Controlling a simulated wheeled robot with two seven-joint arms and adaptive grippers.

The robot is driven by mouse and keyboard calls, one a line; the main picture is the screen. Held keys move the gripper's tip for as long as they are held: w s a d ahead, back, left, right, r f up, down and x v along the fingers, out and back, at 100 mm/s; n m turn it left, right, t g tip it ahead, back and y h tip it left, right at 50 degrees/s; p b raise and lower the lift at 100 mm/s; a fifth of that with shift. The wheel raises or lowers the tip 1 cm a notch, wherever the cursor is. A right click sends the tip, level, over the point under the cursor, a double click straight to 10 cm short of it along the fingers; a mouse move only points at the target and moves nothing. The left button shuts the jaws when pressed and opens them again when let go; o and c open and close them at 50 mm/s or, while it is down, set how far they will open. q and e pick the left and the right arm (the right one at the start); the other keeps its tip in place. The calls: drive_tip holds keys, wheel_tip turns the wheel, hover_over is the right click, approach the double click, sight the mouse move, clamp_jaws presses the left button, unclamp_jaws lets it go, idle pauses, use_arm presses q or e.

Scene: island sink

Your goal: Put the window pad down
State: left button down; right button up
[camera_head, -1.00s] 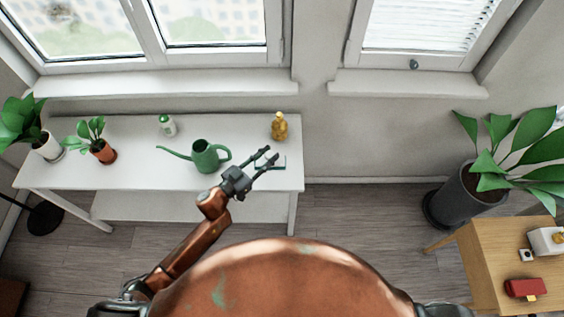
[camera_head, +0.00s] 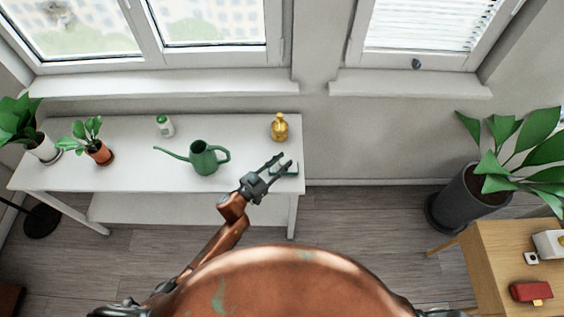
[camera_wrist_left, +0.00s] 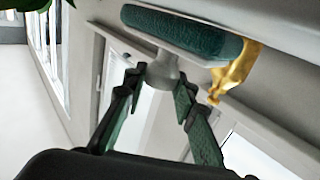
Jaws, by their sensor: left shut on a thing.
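The window pad (camera_head: 287,170) shows in the head view as a small green and white piece by my left fingertips, over the right end of the white table (camera_head: 120,167). In the left wrist view the window pad (camera_wrist_left: 185,32) has a dark green face, a white backing and a pale grip. My left gripper (camera_head: 286,160) is shut on it, and in the wrist view the fingers (camera_wrist_left: 160,88) stand on either side of the grip. I cannot tell whether the pad touches the tabletop. My right gripper is out of view.
A yellow bottle (camera_head: 279,128) stands behind the pad, also visible in the wrist view (camera_wrist_left: 235,72). A green watering can (camera_head: 204,159), a white-green bottle (camera_head: 165,127) and potted plants (camera_head: 98,152) stand farther left. The table's front right is mostly clear.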

use_arm(q)
drive_tip(key=c, duration=2)
unclamp_jaws()
drive_tip(key=shift+f, duration=0.2)
drive_tip(key=shift+c, duration=0.2)
drive_tip(key=o, duration=0.5)
drive_tip(key=shift+c, duration=0.2)
drive_tip(key=shift+s+f+b, duration=0.1)
drive_tip(key=shift+f+b, duration=0.05)
drive_tip(key=shift+b, duration=0.35)
drive_tip(key=v, duration=0.5)
drive_tip(key=p+v, duration=0.1)
drive_tip(key=v, duration=0.1)
drive_tip(key=shift+s+a+r, duration=0.2)
drive_tip(key=shift+s+r, duration=0.1)
drive_tip(key=shift+s, duration=0.1)
